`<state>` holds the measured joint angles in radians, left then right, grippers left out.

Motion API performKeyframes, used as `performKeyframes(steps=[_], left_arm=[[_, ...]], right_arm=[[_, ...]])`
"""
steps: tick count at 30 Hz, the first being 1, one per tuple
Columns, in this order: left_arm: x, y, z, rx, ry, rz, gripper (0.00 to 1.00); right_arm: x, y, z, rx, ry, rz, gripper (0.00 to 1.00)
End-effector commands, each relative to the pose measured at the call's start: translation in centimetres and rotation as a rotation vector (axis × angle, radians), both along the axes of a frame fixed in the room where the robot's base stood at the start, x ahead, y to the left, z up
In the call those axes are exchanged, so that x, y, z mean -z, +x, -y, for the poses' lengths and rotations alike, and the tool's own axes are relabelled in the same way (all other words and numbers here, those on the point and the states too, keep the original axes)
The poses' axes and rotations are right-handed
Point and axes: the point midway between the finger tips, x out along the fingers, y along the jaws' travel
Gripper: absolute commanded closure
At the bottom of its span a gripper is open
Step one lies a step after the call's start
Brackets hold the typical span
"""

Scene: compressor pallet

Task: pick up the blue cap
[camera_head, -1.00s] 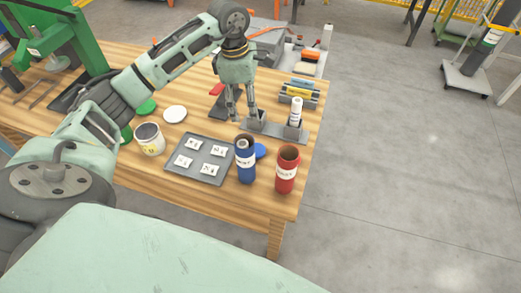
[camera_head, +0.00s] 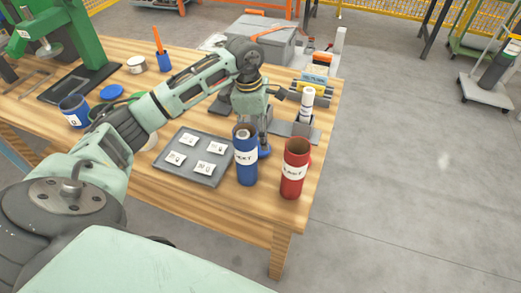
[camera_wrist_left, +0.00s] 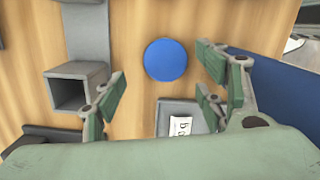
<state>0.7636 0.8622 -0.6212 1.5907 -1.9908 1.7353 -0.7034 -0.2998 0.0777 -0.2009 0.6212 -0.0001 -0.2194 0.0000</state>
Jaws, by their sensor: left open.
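The blue cap (camera_head: 265,151) is a flat blue disc on the wooden table, partly hidden behind the blue canister (camera_head: 246,165) in the head view. In the left wrist view the cap (camera_wrist_left: 165,60) shows as a full round disc on bare wood. My left gripper (camera_head: 256,137) points down above the cap, partly hidden by the canister. In the wrist view its open fingers (camera_wrist_left: 157,90) stand apart on either side of the cap's area, with nothing between them. I cannot tell how high they are above it. My right gripper is not in view.
A red canister (camera_head: 294,168) stands right of the blue one. A grey tray (camera_head: 196,178) with white labelled pieces lies left. A grey holder with a white bottle (camera_head: 306,105) stands behind. Another blue disc (camera_head: 111,92) lies at the left. A square grey socket (camera_wrist_left: 80,88) is near the left finger.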

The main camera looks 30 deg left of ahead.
Motion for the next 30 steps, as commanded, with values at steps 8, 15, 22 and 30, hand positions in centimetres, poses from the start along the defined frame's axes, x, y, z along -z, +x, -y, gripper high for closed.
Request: performKeyframes(steps=[8,15,22,30], left_arm=[[3.8,-0.2,0.8,-0.002,-0.002,-0.002,0.35],[5.0,-0.1,0.8,-0.001,0.001,0.003,0.35],[5.0,-0.1,0.8,-0.001,0.001,0.002,0.44],[5.0,-0.1,0.8,-0.001,0.001,0.002,0.67]], right_arm=[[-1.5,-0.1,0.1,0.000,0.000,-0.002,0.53],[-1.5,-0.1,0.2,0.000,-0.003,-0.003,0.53],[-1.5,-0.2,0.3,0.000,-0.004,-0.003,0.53],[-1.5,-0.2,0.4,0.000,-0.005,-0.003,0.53]])
